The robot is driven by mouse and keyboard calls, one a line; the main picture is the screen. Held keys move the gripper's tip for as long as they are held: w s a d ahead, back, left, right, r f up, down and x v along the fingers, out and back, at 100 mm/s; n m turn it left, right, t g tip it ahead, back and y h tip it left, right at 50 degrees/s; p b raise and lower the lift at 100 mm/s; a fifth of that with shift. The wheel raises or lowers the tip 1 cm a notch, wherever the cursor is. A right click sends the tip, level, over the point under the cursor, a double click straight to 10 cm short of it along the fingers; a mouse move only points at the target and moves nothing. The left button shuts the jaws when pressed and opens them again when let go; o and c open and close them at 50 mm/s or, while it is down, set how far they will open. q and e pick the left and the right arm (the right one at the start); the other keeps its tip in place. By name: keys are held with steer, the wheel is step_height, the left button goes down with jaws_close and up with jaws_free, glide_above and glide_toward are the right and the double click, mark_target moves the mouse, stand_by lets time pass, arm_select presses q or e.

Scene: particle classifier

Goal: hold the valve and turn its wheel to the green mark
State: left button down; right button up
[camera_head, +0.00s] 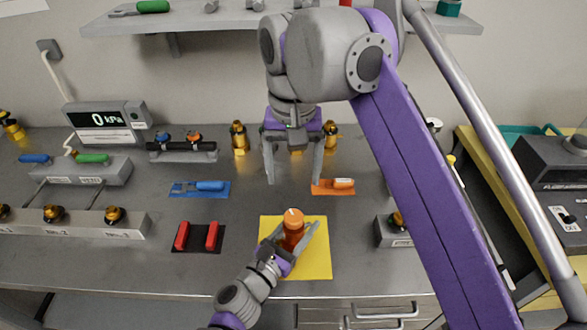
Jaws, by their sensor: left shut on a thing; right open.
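The orange valve (293,222) stands upright on the yellow mat (318,268) near the table's front edge. Its round orange top carries a small pale mark. I cannot make out a green mark on it. My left gripper (292,238) comes from the lower left and is shut around the valve's body, with one finger on each side. My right gripper (295,182) hangs open and empty, pointing down, behind and above the valve. It is apart from the valve.
A blue-handled tool on a blue mat (178,194) and red pieces on a black mat (190,249) lie left. An orange tool lies on an orange mat (322,190). A grey block (388,236) stands right.

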arm_select(q)
steer(key=shift+c, duration=0.5)
jaws_free()
